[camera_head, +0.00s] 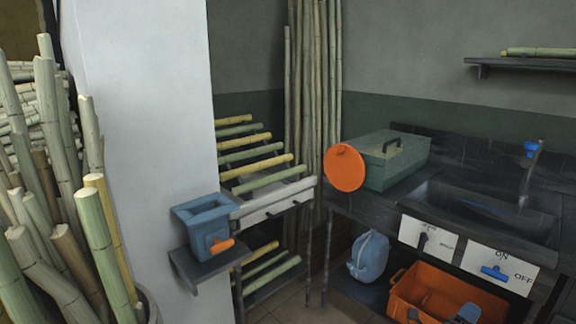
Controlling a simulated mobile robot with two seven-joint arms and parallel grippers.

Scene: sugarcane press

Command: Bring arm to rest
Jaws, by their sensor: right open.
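My right gripper (440,314) shows only as small tips at the bottom edge, in front of the orange crate. The tips stand apart, and I see nothing held between them. The rest of the gripper and its arm are out of the picture. My left gripper is not in view.
An orange crate (462,292) and a blue sack (369,256) are under the dark counter (345,207). A green box (392,160) and an orange disc (344,167) stand on it. A blue container (205,222) sits on a small shelf. Cane stalks (95,225) crowd the left.

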